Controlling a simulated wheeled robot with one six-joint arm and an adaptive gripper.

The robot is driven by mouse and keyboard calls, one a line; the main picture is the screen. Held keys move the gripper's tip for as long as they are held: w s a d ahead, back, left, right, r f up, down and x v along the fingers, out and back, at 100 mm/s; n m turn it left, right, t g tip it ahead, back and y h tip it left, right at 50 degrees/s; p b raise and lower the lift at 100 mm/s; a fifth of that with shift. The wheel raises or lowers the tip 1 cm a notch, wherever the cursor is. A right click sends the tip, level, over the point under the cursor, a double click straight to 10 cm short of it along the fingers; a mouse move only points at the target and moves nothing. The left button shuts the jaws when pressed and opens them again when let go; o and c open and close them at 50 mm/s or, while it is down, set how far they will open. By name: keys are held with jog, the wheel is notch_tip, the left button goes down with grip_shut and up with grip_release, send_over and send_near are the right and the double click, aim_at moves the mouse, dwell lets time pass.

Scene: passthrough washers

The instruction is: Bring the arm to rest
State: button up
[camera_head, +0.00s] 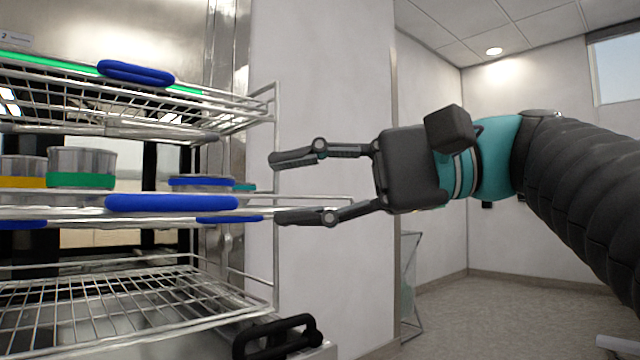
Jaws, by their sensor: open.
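My gripper (277,189) is open, its two dark fingers spread one above the other and pointing left. Nothing is between the fingers. My arm (590,185) reaches in from the right, level with the middle rack. The fingertips are close to the right end of the wire rack (275,110); I cannot tell whether they touch it.
The rack's middle shelf holds a metal container with a green band (82,168) and others. Blue handles (172,203) edge the shelves. The lower shelf (100,300) is empty. A black handle (275,338) sits below. A white wall (330,90) stands behind; floor is open at right.

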jog(key=shift+d, duration=0.45)
jog(key=shift+r, duration=0.1)
jog(key=w+d+f+m+t+h, duration=0.1)
jog(key=w+d+f+t+h, duration=0.2)
jog(key=f, duration=0.4)
jog(key=w+d+f+m+t+h, duration=0.1)
jog(key=w+d+f+h, duration=0.1)
jog(key=w+f, duration=0.35)
jog(key=w+d+f+m+t+h, duration=0.1)
jog(key=w+d+f+t+h, duration=0.15)
jog(key=f, duration=0.55)
jog(key=s+d+f+n+h+p, duration=0.2)
jog(key=s+d+f+h+p, duration=0.1)
jog(key=f, duration=0.7)
jog(key=s+d+f+n+g+h+p, duration=0.1)
jog(key=s+d+f+n+h+p, duration=0.1)
jog(key=s+d+f+h, duration=0.4)
jog(key=shift+s+d+f+n+p, duration=0.4)
jog(key=shift+s+d+f+p, duration=0.4)
jog(key=shift+s+f, duration=1.3)
